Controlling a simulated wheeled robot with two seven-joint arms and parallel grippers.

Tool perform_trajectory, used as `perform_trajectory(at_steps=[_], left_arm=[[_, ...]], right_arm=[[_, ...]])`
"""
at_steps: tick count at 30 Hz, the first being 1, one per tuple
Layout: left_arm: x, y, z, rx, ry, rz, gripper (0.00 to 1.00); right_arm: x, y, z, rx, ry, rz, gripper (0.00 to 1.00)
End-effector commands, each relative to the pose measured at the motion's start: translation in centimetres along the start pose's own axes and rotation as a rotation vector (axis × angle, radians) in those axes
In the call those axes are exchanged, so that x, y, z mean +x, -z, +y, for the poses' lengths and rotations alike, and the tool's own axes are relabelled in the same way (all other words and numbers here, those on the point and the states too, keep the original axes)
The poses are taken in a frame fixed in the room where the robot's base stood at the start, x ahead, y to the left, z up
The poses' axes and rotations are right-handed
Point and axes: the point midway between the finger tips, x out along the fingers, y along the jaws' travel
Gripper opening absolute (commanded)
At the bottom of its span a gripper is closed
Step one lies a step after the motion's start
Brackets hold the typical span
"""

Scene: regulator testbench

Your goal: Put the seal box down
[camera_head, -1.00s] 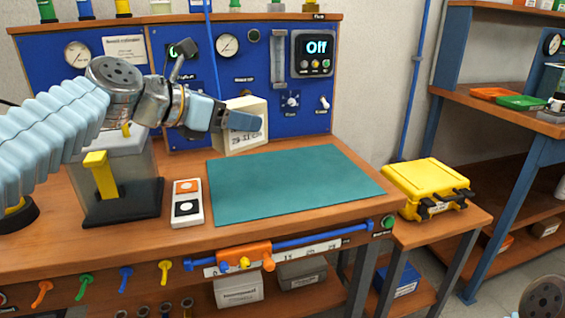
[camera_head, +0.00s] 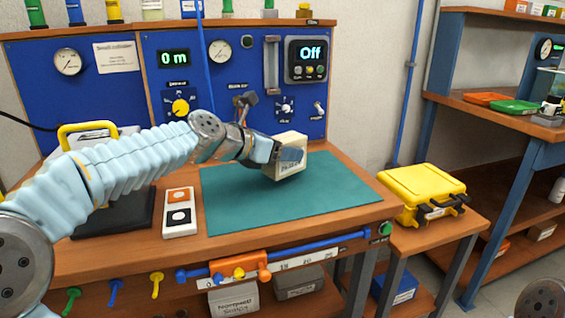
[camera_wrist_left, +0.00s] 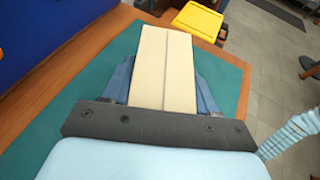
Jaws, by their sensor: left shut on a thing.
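The seal box (camera_head: 293,155) is a cream-coloured box with a printed label, held tilted over the back part of the green mat (camera_head: 255,208). My left gripper (camera_head: 278,153) is shut on it. In the left wrist view the seal box (camera_wrist_left: 164,65) sits between the two blue fingers, with the green mat (camera_wrist_left: 60,125) beneath. Whether its lower edge touches the mat cannot be told. My right gripper is not in view; only a bit of a rounded grey part shows at the bottom right.
A two-button box (camera_head: 180,212) stands left of the mat. The blue gauge panel (camera_head: 215,95) rises behind. A yellow case (camera_head: 425,188) sits on a lower side table at the right. The mat's front and right parts are clear.

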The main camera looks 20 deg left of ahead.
Motion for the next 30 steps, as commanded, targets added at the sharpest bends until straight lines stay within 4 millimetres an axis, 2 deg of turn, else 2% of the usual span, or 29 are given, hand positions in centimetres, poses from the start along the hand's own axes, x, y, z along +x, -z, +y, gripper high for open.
perform_trajectory(at_steps=[1, 4, 14, 15, 19, 20, 30], left_arm=[[0.5, 1.5, 0.1, -0.003, -0.001, 0.003, 0.24], [1.0, 2.7, 0.0, -0.003, -0.001, 0.002, 0.24], [1.0, 2.8, 0.0, 0.000, -0.001, 0.000, 0.24], [1.0, 2.8, 0.0, 0.000, -0.001, 0.001, 0.60], [1.0, 2.8, 0.0, 0.000, -0.001, 0.001, 0.80], [1.0, 2.8, 0.0, 0.000, -0.001, 0.001, 0.83], [0.6, 2.6, 0.0, 0.000, -0.002, 0.001, 0.83]], right_arm=[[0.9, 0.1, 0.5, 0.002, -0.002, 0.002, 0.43], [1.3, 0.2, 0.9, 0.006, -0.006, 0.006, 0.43], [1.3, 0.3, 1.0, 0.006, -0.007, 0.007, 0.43], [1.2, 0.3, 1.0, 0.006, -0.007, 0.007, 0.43], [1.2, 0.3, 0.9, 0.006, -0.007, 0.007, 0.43], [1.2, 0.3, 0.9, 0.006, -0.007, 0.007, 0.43], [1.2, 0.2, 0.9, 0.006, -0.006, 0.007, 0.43]])
